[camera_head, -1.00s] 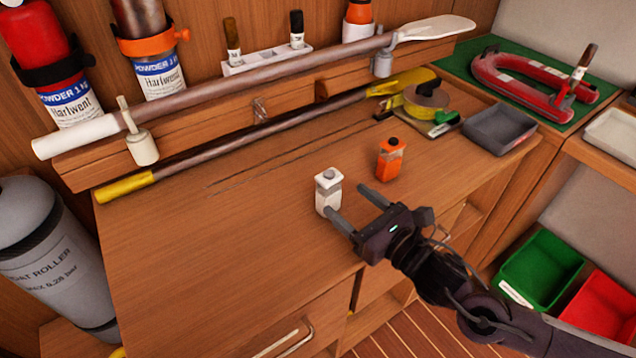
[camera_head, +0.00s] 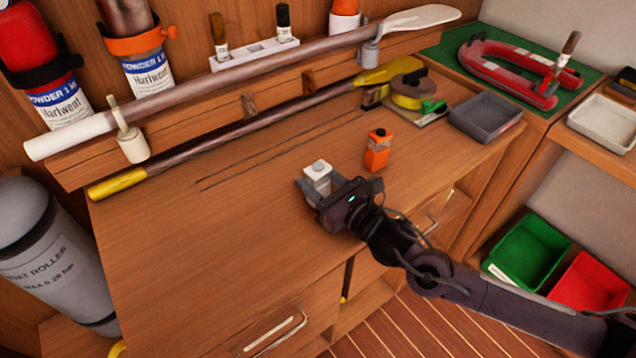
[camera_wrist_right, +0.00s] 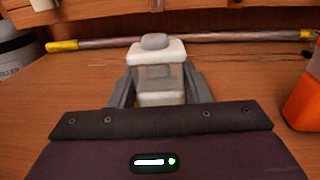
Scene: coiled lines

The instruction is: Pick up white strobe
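The white strobe (camera_head: 318,173) stands upright on the wooden worktop, with a grey button on top and a grey band. My right gripper (camera_head: 319,186) is low over the worktop with one finger on each side of the strobe. The wrist view shows the strobe (camera_wrist_right: 157,70) between the two fingers (camera_wrist_right: 158,88). The fingers look spread about as wide as before, around the strobe; whether they touch it is hard to tell. The strobe's lower part is partly hidden by the hand. My left gripper is not in view.
An orange bottle-like unit (camera_head: 377,150) stands right of the gripper, close by. A long pole with a yellow end (camera_head: 118,186) lies behind. The worktop's left part is clear.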

